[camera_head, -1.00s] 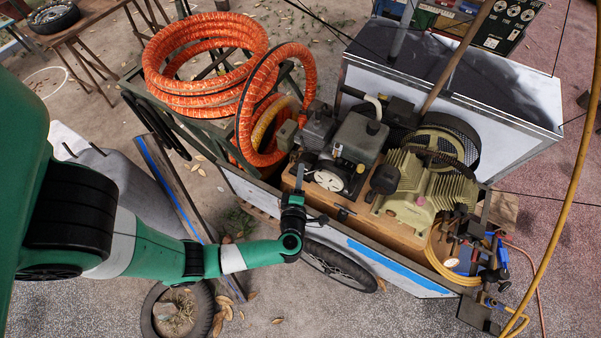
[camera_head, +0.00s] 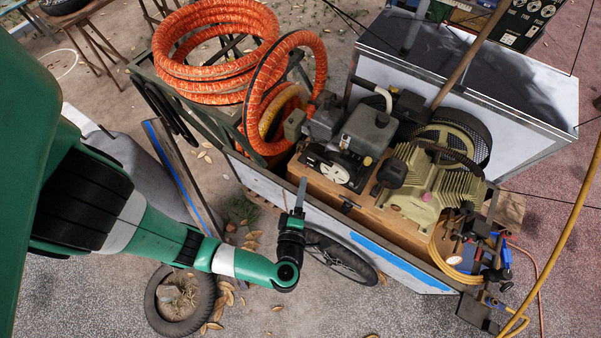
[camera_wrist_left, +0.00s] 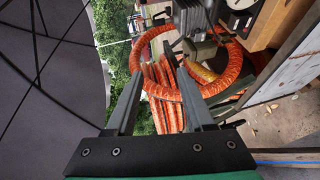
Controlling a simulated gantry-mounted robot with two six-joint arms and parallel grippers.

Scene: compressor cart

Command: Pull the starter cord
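The compressor's small engine (camera_head: 368,132) sits on the wooden deck of the cart. A round white-faced disc (camera_head: 334,171) on a black housing is at its near side, and it shows in part in the left wrist view (camera_wrist_left: 238,20). A small black piece (camera_head: 348,201) sticks out at the deck's near edge; I cannot tell whether it is the cord's handle. No cord is clearly seen. My left gripper (camera_head: 300,186) is by the cart's near side, left of the engine. In the left wrist view its two fingers (camera_wrist_left: 158,80) are apart, with nothing held between them. My right gripper is not seen.
Coiled orange hose (camera_head: 215,50) rises at the cart's left end. The cart's white side panel (camera_head: 330,215) and a wheel (camera_head: 340,258) are close to my left arm. A finned tan compressor (camera_head: 430,190) is right of the engine. A tire (camera_head: 180,300) lies on open ground below.

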